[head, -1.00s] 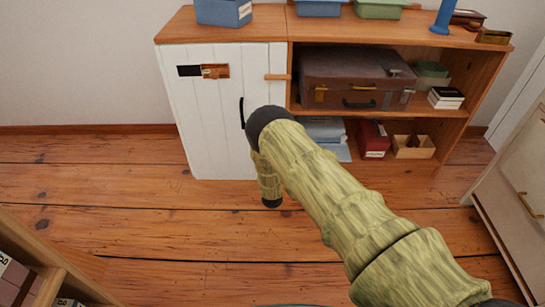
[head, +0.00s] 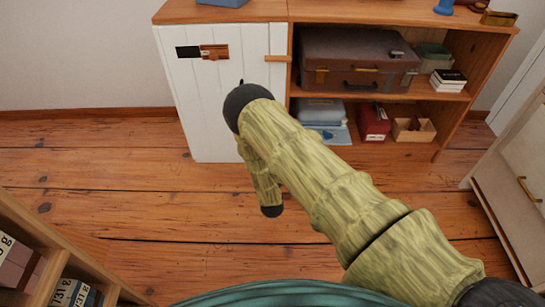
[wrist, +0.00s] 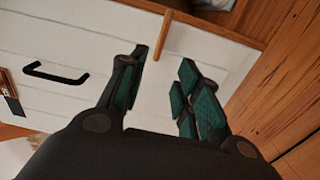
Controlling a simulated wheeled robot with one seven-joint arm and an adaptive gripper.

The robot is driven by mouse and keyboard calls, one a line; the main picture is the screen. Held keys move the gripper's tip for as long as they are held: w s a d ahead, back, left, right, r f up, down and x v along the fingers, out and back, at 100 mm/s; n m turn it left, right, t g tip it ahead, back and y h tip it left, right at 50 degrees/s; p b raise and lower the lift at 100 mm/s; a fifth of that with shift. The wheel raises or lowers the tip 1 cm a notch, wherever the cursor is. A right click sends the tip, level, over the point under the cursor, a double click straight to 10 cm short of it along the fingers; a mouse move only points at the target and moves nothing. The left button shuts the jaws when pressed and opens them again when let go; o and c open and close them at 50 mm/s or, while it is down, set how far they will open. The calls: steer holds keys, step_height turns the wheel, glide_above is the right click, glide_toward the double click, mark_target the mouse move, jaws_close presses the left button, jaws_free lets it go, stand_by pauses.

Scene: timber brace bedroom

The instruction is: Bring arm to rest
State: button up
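In the head view my bark-patterned arm reaches from the lower right up towards the white door (head: 205,105). My gripper is hidden there behind the arm. The door looks closed, and the arm covers most of its handle.
A wooden peg (head: 277,58) sits at the door's right edge. The open shelves (head: 400,97) hold a brown suitcase (head: 355,62), folded cloth, books and boxes. A pale drawer unit (head: 510,180) stands at right, a low bookcase (head: 40,235) at lower left. Floor (head: 110,175) at left is clear.

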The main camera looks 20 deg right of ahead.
stand_by(0.4)
steer(key=s+d+f+m+g+y, duration=0.1)
steer(key=s+d+f+m+g, duration=0.15)
steer(key=s, duration=0.45)
steer(key=s+d+f+m+g, duration=0.1)
steer(key=s+f+m+g, duration=0.15)
steer(key=s, duration=0.45)
steer(key=s+d+f+m+g+y, duration=0.1)
steer(key=s+d+f+m+g, duration=0.2)
steer(key=s, duration=0.4)
steer(key=s+a+r+m+g+y, duration=0.1)
steer(key=s+a+r+m+g, duration=0.15)
steer(key=s, duration=0.75)
steer(key=s+a+r+m+g+y, duration=0.15)
steer(key=s+g, duration=0.25)
steer(key=s, duration=0.7)
steer(key=s+a+r+m+g+y, duration=0.1)
steer(key=s+a+r+m+g, duration=0.15)
steer(key=s, duration=0.75)
step_height(320, 180, up, 33)
steer(key=p, duration=3.3)
steer(key=shift+w+d, duration=0.2)
steer(key=shift+d, duration=0.25)
steer(key=shift+r+m+h, duration=0.1)
steer(key=shift+m+h, duration=0.15)
